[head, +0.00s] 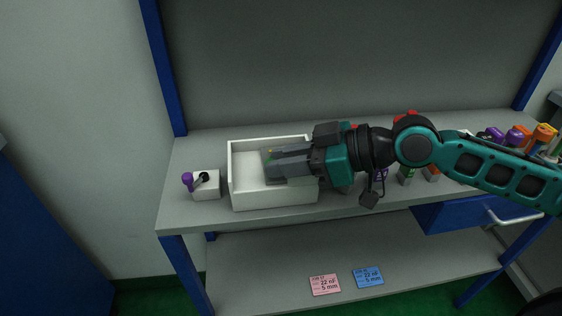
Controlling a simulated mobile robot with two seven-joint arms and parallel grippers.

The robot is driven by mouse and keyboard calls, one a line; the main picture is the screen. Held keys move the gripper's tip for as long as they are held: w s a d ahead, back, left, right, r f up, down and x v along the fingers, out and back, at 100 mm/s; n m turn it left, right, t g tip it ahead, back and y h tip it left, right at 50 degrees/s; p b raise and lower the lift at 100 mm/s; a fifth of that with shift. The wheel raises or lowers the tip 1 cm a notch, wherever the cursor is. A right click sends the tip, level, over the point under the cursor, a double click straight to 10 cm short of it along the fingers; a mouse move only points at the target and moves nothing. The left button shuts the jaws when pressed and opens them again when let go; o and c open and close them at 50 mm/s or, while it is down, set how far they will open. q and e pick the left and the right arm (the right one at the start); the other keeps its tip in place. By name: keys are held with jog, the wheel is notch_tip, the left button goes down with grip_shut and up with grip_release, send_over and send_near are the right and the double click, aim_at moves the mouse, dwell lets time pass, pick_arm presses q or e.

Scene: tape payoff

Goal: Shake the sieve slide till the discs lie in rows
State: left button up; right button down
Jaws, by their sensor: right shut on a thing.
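My right gripper (270,163) reaches in from the right and is over the inside of a white open box (275,197). Its fingers are shut on a grey piece (272,181), which looks like the sieve slide and is mostly covered by the gripper. No discs or rows can be made out, as the gripper and arm hide that part of the box. My left gripper is not in view.
A small white block with a purple knob (187,181) stands left of the box. Several coloured items, among them an orange one (544,133), stand at the right behind my arm. A pink card (324,285) and a blue card (368,277) are at the lower shelf.

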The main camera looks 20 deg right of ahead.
jog(key=shift+d, duration=0.1)
jog(key=c, duration=1)
grip_release()
jog(key=shift+d, duration=0.1)
jog(key=shift+s, duration=0.1)
jog(key=shift+v, duration=1.25)
jog(key=shift+s+d+r+p, duration=0.1)
jog(key=shift+s+r+p, duration=0.05)
jog(key=shift+p, duration=0.15)
jog(key=shift+p+v, duration=2.55)
jog(key=shift+v, duration=2.45)
